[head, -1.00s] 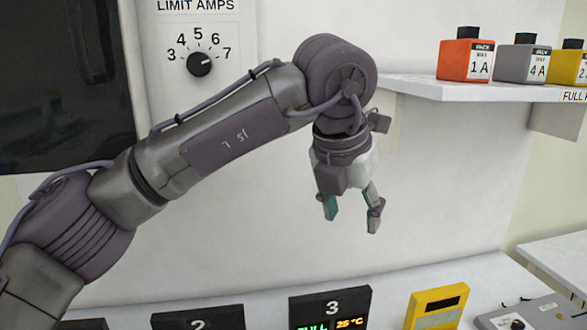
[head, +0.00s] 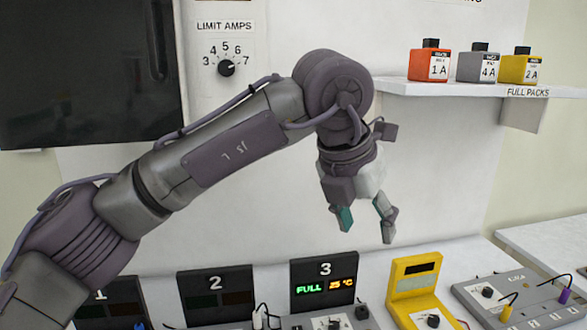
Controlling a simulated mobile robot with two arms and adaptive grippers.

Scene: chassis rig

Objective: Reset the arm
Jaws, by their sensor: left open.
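My left arm reaches in from the left across the head view. Its gripper (head: 366,228) points down with its two fingers apart, empty, in front of the white back panel. It hangs above the row of devices on the bench and touches nothing that I can see. My right gripper is not in the picture.
Displays marked 1 (head: 104,305), 2 (head: 216,294) and 3 (head: 324,284) stand below, with a yellow meter (head: 417,285) and a grey unit (head: 525,300) to the right. A shelf (head: 470,90) holds orange (head: 430,64), grey (head: 479,66) and yellow packs (head: 521,69). A limit dial (head: 227,68) is upper left.

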